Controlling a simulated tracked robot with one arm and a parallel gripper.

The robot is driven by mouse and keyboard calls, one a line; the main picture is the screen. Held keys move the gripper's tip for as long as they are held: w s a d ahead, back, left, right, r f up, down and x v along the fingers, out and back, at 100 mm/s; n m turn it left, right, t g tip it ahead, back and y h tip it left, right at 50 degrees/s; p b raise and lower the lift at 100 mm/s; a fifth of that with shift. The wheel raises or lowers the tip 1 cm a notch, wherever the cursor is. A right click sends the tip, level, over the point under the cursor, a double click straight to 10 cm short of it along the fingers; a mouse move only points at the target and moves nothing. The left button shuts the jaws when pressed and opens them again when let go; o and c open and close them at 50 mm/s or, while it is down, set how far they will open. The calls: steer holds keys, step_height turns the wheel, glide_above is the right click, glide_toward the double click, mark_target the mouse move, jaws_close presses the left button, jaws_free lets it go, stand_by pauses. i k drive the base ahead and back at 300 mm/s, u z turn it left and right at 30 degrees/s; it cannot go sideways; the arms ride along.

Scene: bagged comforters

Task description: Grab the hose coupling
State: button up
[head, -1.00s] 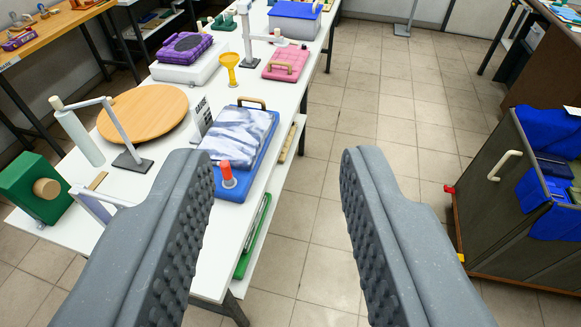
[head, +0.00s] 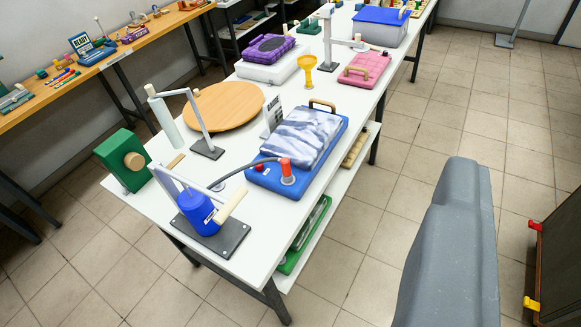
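An orange-red upright cylinder on a pale ring (head: 286,170), likely the hose coupling, stands at the near corner of a blue tray (head: 262,184) on the white table. A thin dark hose runs from it leftward toward a blue canister (head: 197,208) on a dark plate. A grey-and-white bagged comforter lies on the tray behind the cylinder. One grey finger of my gripper (head: 466,185) shows at lower right, above the floor and well right of the table, touching nothing. The other finger cannot be made out, so the gap is not visible.
A metal frame with a pale roller (head: 230,204) stands beside the canister at the table's near end. A lamp-like post (head: 207,148), round wooden board (head: 224,106) and yellow funnel (head: 307,68) stand farther back.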

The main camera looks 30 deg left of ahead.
mark_target(288, 177)
steer(key=z, duration=0.05)
steer(key=i, duration=1)
steer(key=u, duration=0.1)
